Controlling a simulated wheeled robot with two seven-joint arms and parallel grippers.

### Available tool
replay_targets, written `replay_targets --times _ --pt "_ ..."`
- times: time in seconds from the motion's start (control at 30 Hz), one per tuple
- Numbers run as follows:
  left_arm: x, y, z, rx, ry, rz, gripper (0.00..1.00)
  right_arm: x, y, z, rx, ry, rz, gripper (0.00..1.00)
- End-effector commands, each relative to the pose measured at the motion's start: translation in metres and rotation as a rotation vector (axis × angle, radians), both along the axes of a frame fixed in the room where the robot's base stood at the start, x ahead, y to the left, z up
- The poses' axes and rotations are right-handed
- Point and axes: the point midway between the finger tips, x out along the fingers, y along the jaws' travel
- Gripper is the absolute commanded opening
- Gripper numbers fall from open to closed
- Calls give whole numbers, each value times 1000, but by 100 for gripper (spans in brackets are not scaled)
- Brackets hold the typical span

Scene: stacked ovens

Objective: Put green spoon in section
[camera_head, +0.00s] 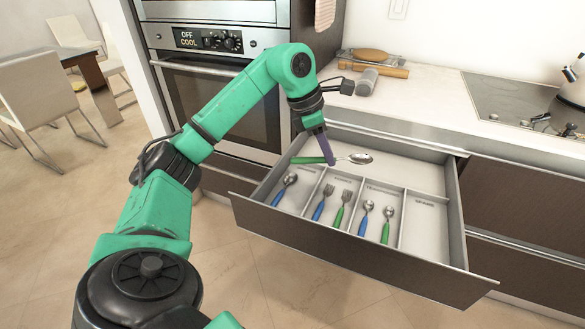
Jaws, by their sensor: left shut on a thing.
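The green spoon (361,158) has a green handle and a shiny metal bowl. My left gripper (327,158) is shut on its handle and holds it over the back left part of the open drawer (340,241). The spoon lies crosswise, bowl to the right. The drawer's front part is split into sections. The leftmost section (303,201) holds one blue-handled spoon (285,188). The section beside it holds a blue fork (323,202) and a green fork (345,206). The third holds a small blue spoon (366,215) and a small green spoon (387,223). My right gripper is not in view.
The rightmost section (425,232) is empty. Dividers (402,216) stand between sections. A counter (420,100) lies behind the drawer, with wooden items (375,65), a hob (500,97) and a kettle (574,80). An oven (205,100) stands at the left.

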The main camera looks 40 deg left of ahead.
Motion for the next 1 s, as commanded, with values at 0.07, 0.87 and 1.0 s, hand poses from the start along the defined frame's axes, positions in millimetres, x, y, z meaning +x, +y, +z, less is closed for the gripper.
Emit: replay_targets --times 0.07,0.87,1.0 --pt "4 19 -10 0 -9 276 0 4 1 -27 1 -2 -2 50" --pt "2 79 -145 0 7 1111 0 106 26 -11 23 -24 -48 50" --pt "3 79 -164 -2 5 1110 0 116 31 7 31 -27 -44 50"
